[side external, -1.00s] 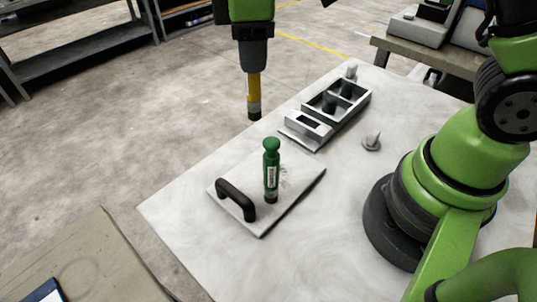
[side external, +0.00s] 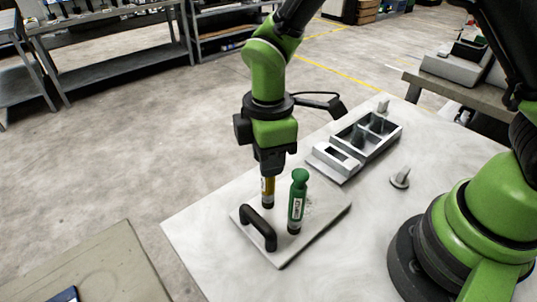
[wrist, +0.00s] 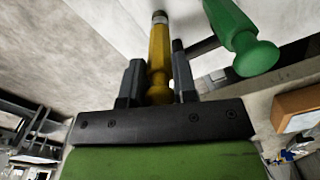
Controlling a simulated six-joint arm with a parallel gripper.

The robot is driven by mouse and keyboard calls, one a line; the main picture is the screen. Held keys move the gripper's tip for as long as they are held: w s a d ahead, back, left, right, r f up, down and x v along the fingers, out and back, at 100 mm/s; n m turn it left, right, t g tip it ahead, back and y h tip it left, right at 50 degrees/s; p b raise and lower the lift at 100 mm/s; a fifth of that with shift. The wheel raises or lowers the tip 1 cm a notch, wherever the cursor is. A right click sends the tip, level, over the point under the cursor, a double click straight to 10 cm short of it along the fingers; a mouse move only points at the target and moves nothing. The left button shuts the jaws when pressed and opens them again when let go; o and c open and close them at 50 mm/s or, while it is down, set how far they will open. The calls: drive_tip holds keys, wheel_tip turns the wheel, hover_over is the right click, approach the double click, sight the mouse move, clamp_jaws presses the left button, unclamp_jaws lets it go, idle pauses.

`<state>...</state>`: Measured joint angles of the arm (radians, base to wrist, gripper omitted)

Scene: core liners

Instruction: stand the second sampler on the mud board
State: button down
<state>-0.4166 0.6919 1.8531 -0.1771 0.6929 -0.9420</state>
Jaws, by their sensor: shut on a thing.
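The yellow sampler (side external: 267,188) is upright in my gripper (side external: 269,168), its dark lower end at the far part of the mud board (side external: 320,222). I cannot tell whether that end touches the board. In the wrist view the yellow sampler (wrist: 159,50) lies between the two fingers of my gripper (wrist: 158,80), which are shut on its end. The green sampler (side external: 298,205) stands upright on the board just right of the yellow one, with a gap between them. It also shows in the wrist view (wrist: 240,35). The board has a black arched handle (side external: 258,228).
A grey compartment tray (side external: 341,163) lies behind the board on the pale table (side external: 195,222). A small grey cone on a round base (side external: 400,178) stands to the right. The table between the board and the cone is clear.

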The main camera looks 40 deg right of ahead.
drive_tip(key=shift+f, duration=0.15)
drive_tip(key=c, duration=0.9)
unclamp_jaws()
wheel_tip(320, 180, up, 12)
drive_tip(key=shift+f, duration=0.25)
drive_tip(key=shift+r, duration=0.45)
